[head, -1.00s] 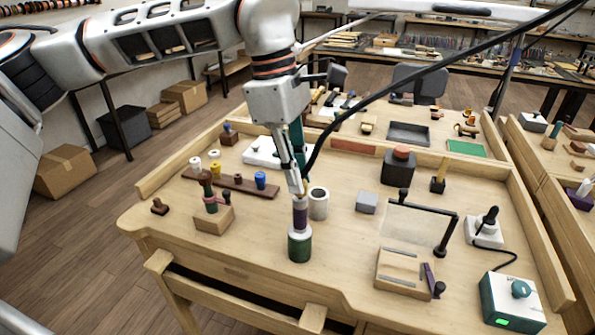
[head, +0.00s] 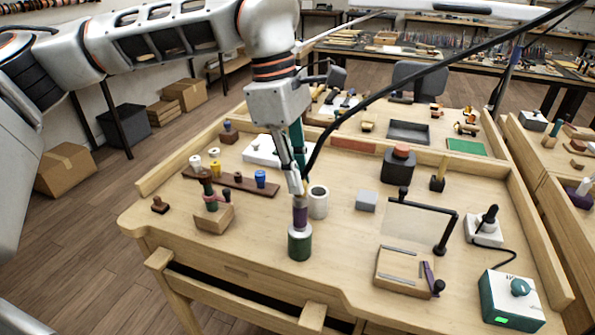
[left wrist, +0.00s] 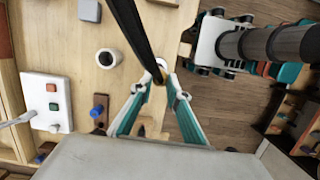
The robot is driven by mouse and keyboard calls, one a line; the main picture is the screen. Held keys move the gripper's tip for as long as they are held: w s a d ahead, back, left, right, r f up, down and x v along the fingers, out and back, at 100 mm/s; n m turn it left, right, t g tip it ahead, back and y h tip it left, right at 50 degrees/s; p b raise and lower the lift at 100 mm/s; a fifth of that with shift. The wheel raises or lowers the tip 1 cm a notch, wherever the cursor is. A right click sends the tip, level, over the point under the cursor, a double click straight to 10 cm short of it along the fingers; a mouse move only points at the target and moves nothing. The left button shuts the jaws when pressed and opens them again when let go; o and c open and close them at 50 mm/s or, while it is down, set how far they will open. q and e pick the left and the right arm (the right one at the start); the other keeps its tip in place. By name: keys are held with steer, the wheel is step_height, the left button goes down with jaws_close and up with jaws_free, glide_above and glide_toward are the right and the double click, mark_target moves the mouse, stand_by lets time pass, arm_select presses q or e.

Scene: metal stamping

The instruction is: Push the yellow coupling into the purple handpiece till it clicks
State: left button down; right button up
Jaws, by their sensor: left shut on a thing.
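My left gripper (head: 298,190) points down over the front middle of the bench, shut on the yellow coupling (head: 305,187) at the end of a black cable. Only a sliver of the coupling shows. The purple handpiece (head: 300,214) stands upright directly below the fingertips, in a green holder (head: 300,245) with a pale collar. Coupling and handpiece look in line and close together; I cannot tell how deep the coupling sits. In the left wrist view the fingertips (left wrist: 161,78) close around the cable end, and the cable hides the joint. My right gripper is not in view.
A white hollow cylinder (head: 318,202) stands close to the right of the handpiece. A grey block (head: 366,201) is farther right. A wooden block with a green-handled tool (head: 212,218) stands left.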

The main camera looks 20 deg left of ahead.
arm_select(q)
steer(key=shift+f, duration=0.3)
steer(key=c, duration=1.9)
jaws_free()
steer(key=shift+p+v, duration=0.75)
steer(key=shift+v, duration=2.8)
